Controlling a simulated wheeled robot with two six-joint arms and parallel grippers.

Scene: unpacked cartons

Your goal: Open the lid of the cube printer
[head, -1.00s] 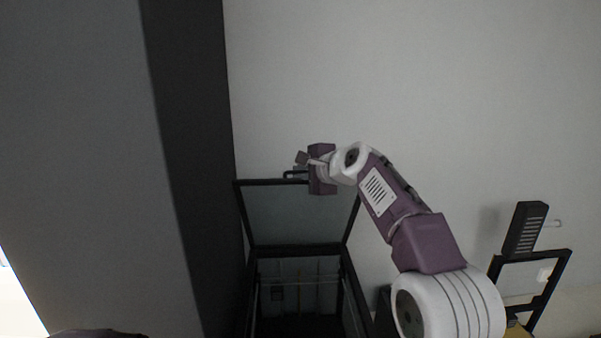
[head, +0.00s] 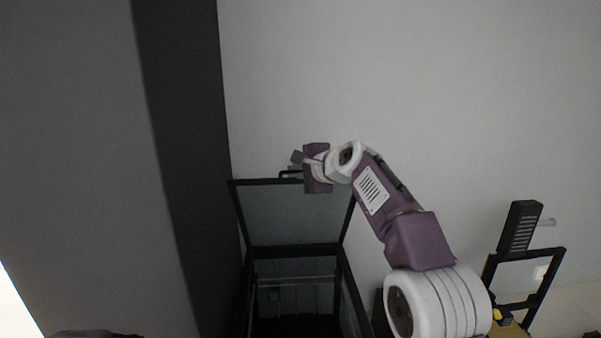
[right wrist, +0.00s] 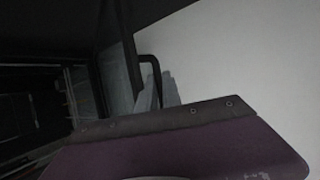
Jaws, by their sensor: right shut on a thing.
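The cube printer (head: 340,282) is a dark-framed box at the lower middle of the head view, with its top opening showing a dark interior. Its lid (head: 290,218), a grey see-through panel in a dark frame, stands raised at the back of the opening. A dark handle (head: 288,173) sits on the lid's top edge; it also shows in the right wrist view (right wrist: 151,62). My right gripper (head: 297,165) is at this handle and shut on it; its grey fingers (right wrist: 160,92) partly hide the contact. My left gripper is out of view.
A tall dark grey panel (head: 172,170) stands close to the left of the printer. A pale wall (head: 430,90) fills the background. A black frame-like device (head: 525,265) stands at the lower right, beyond my right arm.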

